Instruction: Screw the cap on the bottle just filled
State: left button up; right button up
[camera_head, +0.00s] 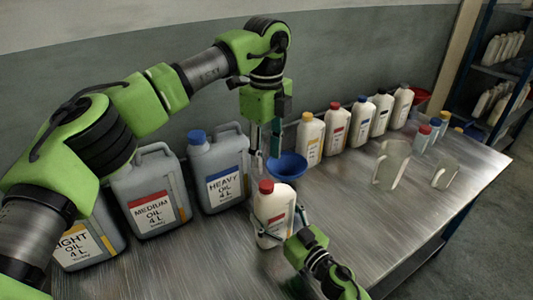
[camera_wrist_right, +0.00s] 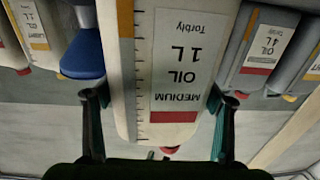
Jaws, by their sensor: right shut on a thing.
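A white medium-oil 1 L bottle (camera_head: 272,212) stands upright on the metal table. Its label reads upside down in the right wrist view (camera_wrist_right: 178,75). A red cap (camera_head: 266,186) sits on the bottle's top; whether it is screwed tight cannot be told. In the wrist view only a sliver of the red cap (camera_wrist_right: 170,150) shows. My right gripper (camera_head: 280,228) is shut on the bottle's body, with one finger on each side. My left gripper (camera_head: 264,152) points down above and behind the cap, apart from it. Its two fingers are spread with nothing between them.
A blue funnel (camera_head: 287,167) is just behind the bottle, close to my left gripper. Large grey oil cans (camera_head: 220,175) stand at the left along the wall. Several white bottles (camera_head: 335,130) line the back. Clear jugs (camera_head: 391,164) stand at the right. The table's front right is clear.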

aim_at(266, 184)
dwell(0.3)
pick_arm(q)
jog(key=shift+f, duration=4)
